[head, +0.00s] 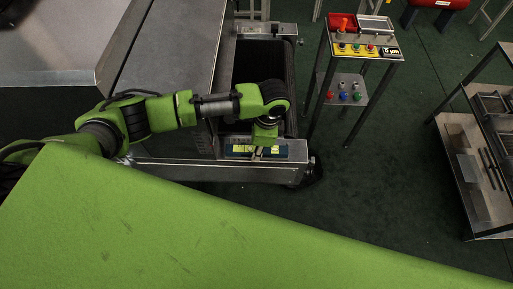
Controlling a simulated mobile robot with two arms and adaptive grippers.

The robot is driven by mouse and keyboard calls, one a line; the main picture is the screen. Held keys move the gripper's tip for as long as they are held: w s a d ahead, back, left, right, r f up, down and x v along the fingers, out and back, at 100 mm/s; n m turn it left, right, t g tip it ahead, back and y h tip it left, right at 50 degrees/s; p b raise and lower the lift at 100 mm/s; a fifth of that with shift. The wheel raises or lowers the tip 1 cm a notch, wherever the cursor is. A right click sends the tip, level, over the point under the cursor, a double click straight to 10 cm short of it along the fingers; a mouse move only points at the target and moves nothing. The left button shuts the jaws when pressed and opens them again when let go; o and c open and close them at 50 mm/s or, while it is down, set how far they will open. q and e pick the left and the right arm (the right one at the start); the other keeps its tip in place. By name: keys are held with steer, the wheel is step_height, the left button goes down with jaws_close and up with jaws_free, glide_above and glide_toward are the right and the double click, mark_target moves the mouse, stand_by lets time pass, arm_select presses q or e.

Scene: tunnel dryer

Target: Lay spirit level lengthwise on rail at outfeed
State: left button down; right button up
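A short dark blue bar with yellow-green patches, apparently the spirit level (241,149), lies along the metal rail (296,152) at the outfeed end of the dryer. Its long side runs left to right, the same way as the rail. My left gripper (259,153) points down over the bar's middle-right part, its fingers at or around it. The fingers are small and partly hidden by the gripper body, so I cannot tell whether they are closed on it. My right gripper is not in view.
The dryer's metal housing (168,60) stands left of the dark outfeed opening (262,62). A metal shelf rack (462,165) stands far right. Dark green floor (385,190) between them is clear.

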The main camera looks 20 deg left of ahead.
arm_select(q)
steer(key=c, duration=1.7)
jaws_free()
steer(key=r, duration=0.4)
steer(key=d+r+b, duration=0.1)
steer(key=r, duration=0.3)
steer(key=r+b, duration=0.1)
steer(key=r, duration=0.3)
steer(key=shift+w+d, duration=0.2)
steer(key=shift+d, duration=0.2)
